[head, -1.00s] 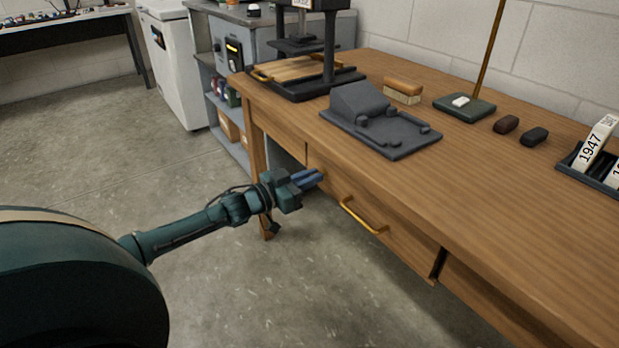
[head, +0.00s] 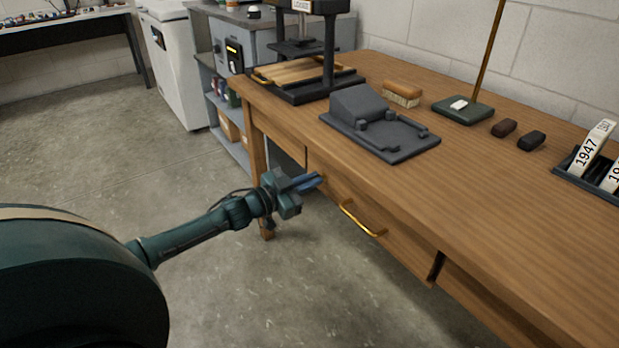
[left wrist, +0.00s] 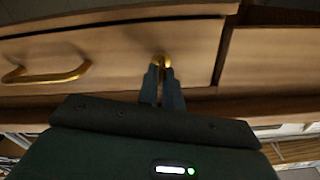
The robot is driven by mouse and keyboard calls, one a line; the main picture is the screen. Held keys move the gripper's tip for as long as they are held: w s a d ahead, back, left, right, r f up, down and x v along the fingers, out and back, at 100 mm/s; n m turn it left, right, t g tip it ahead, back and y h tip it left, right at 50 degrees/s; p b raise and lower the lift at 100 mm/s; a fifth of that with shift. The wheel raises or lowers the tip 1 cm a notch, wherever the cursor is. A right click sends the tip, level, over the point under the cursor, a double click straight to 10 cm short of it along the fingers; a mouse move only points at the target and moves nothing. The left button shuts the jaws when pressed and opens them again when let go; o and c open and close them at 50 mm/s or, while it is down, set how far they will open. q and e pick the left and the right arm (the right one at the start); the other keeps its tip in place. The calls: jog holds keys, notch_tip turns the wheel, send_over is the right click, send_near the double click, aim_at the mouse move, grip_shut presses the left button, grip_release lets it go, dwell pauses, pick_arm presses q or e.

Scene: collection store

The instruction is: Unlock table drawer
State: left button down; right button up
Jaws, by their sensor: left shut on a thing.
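The table drawer (head: 405,243) is a wooden front under the table top and looks closed. Its brass handle (head: 361,223) also shows in the left wrist view (left wrist: 48,78), left of my gripper. My left gripper (head: 318,179) is at the drawer front, near its left end in the head view. In the left wrist view its fingers are shut on a small brass key (left wrist: 162,60) at the drawer face. Most of the key and the lock behind it are hidden by the fingers. My right gripper is not in view.
The wooden table top (head: 470,165) carries a dark grey stand (head: 380,125), a brush (head: 402,93), a black press (head: 329,60) and a date holder (head: 590,182). A table leg (head: 257,160) stands behind my left gripper. The floor in front is clear.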

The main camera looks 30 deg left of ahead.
pick_arm(q)
jog(key=m+p, duration=0.1)
jog(key=m, duration=0.2)
jog(key=shift+d+m, duration=0.15)
jog(key=shift+m, duration=0.25)
jog(key=m, duration=0.4)
jog(key=shift+d+f+m, duration=0.1)
jog(key=shift+f+m, duration=0.05)
jog(key=shift+m, duration=0.15)
jog(key=m, duration=0.3)
jog(key=shift+f+b, duration=0.1)
jog(key=shift+b, duration=0.2)
jog(key=shift+m+b, duration=0.3)
jog(key=shift+m, duration=1.3)
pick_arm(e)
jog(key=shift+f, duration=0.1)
pick_arm(q)
jog(key=shift+s, duration=0.1)
jog(key=shift+f, duration=0.1)
jog(key=c, duration=1.6)
grip_release()
jog(key=shift+c, duration=0.2)
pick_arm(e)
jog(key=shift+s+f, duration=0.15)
